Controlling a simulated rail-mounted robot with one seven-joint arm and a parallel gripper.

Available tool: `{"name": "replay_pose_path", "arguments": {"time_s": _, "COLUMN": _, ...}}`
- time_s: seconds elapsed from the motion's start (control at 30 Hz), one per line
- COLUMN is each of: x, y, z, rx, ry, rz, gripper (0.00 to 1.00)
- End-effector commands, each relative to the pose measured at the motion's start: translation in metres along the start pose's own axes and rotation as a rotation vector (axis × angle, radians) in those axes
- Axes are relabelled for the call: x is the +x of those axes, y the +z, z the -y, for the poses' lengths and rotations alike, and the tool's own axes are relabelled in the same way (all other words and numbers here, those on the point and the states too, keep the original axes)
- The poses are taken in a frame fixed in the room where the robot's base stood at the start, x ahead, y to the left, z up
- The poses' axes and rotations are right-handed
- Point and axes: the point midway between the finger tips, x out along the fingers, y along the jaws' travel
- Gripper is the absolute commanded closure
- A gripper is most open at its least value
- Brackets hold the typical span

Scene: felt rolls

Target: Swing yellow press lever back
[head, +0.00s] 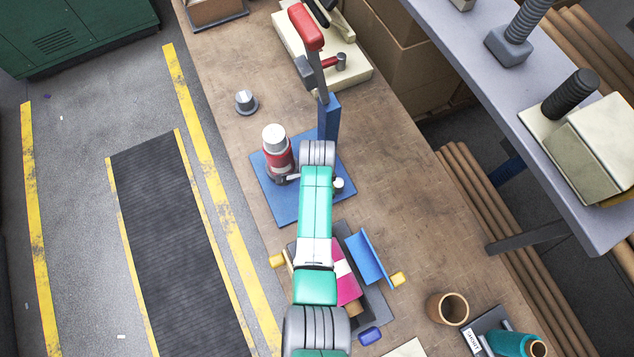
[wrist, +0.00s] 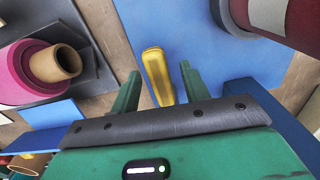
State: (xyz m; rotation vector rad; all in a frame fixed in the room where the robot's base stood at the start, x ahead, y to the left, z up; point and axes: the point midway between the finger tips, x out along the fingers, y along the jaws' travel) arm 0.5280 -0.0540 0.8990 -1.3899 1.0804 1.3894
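A yellow lever handle (wrist: 157,78) stands out in the wrist view, over the edge of a blue base plate (wrist: 195,40). My gripper (wrist: 160,69) is open, with one green finger on each side of the handle. A gap shows on both sides, so the fingers do not appear to grip it. In the head view the blue base plate (head: 277,203) and a blue post (head: 328,118) show, but my arm covers the handle and my fingers. The lever's pivot is hidden from me.
A red and white can-like cylinder (head: 277,152) stands on the plate, left of my arm. A pink roll (head: 345,283) lies in a cradle below. A red-handled lever (head: 307,27) rises behind. The bench (head: 225,65) is clear at left and right of the plate.

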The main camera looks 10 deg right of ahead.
Motion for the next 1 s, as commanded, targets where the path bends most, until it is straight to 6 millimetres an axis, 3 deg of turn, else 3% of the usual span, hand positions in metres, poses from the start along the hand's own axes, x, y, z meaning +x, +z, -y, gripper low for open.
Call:
{"name": "replay_pose_path", "arguments": {"time_s": 0.17, "x": -0.004, "y": 0.0, "z": 0.0, "rx": -0.001, "ry": -0.001, "rz": -0.001, "gripper": 0.55}}
{"name": "replay_pose_path", "arguments": {"time_s": 0.43, "x": -0.056, "y": 0.0, "z": 0.0, "rx": -0.001, "ry": -0.002, "rz": -0.002, "gripper": 0.55}}
{"name": "replay_pose_path", "arguments": {"time_s": 0.6, "x": -0.075, "y": 0.0, "z": 0.0, "rx": -0.001, "ry": -0.001, "rz": -0.001, "gripper": 0.55}}
{"name": "replay_pose_path", "arguments": {"time_s": 1.0, "x": -0.078, "y": 0.0, "z": 0.0, "rx": -0.001, "ry": 0.0, "rz": 0.0, "gripper": 0.55}}
